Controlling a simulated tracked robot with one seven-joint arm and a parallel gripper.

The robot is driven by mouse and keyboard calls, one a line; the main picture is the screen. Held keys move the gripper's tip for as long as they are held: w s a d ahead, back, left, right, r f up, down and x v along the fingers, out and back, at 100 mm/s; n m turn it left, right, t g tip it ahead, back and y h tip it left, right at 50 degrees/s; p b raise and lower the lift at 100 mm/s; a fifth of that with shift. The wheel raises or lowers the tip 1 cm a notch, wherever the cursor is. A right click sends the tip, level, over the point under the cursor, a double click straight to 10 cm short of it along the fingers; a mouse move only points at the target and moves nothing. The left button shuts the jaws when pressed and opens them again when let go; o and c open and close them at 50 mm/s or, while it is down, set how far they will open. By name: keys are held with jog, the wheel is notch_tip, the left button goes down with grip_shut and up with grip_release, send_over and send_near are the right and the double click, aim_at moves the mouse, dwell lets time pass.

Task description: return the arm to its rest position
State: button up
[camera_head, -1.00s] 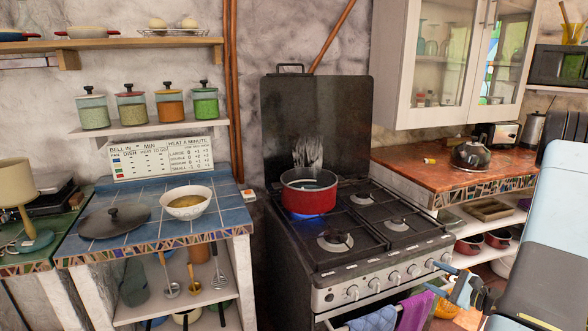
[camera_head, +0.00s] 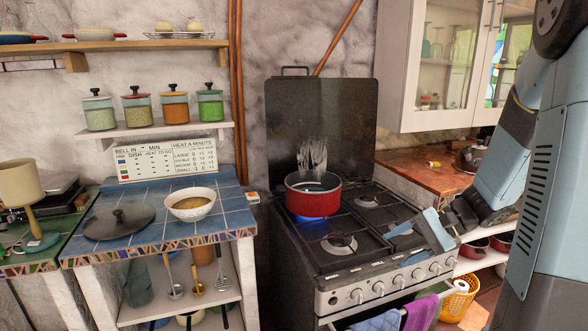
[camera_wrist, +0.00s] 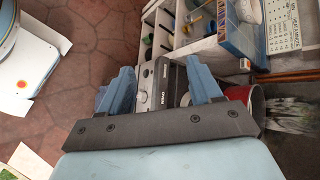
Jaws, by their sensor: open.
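My arm comes in from the right edge in the head view. My gripper (camera_head: 406,243) is in front of the right-hand burners of the stove (camera_head: 335,300), and I cannot tell its exact height above them. In the wrist view its two blue fingers (camera_wrist: 162,84) stand wide apart. Nothing is held between them; part of the stove front shows in the gap. A red pot (camera_head: 313,198) sits on the back left burner over a blue flame, left of my gripper.
A blue tiled counter (camera_head: 150,215) at left bears a white bowl (camera_head: 191,205) and a dark lid (camera_head: 119,221). A wooden-topped counter (camera_head: 405,165) with a kettle (camera_head: 472,158) lies behind my arm. A wall cabinet (camera_head: 425,60) hangs above. Towels (camera_head: 420,312) hang at the stove front.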

jog(key=s+a+r+n+t+h, duration=0.1)
jog(key=s+r+n+t+h, duration=0.3)
jog(key=s+r, duration=1.1)
jog(key=n+h, duration=0.3)
jog(key=h, duration=0.3)
jog(key=shift+a+n+h, duration=0.3)
jog(key=shift+h, duration=0.1)
